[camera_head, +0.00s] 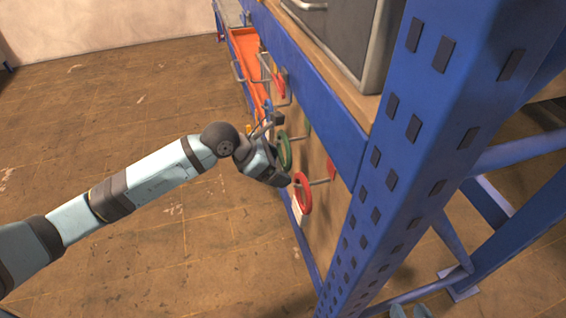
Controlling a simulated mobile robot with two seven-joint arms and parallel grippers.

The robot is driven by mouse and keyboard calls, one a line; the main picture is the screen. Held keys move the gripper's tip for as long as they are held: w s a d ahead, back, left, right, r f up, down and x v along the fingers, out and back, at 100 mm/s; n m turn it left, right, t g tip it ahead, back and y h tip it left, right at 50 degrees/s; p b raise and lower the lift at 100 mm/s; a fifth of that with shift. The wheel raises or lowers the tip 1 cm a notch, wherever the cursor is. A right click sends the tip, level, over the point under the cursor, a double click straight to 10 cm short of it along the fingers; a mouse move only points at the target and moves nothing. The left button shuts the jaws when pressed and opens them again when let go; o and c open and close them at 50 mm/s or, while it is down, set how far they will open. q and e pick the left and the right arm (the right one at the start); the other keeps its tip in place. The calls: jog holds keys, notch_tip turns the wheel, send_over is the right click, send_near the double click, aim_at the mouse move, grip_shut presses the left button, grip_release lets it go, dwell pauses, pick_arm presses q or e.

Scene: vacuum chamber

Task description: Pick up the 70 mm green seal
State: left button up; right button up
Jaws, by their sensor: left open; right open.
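The green seal (288,151) is a ring hanging on a peg of the upright panel below the bench top, between two red rings. My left gripper (277,149) is open right at the green seal, with one dark finger above and one below. The gripper covers part of the ring. I cannot tell whether the fingers touch it. My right gripper does not show clearly; only pale blue pieces, probably mine, show at the bottom edge.
A red ring (303,194) hangs just below and right of the green seal, and another red ring (279,86) hangs beyond it. An orange tray (247,62) is farther back. A blue perforated post (410,130) stands at the right. The floor at left is clear.

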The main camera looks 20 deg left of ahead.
pick_arm(q)
jog(key=shift+x, duration=0.85)
jog(key=c, duration=1)
jog(key=shift+r, duration=0.1)
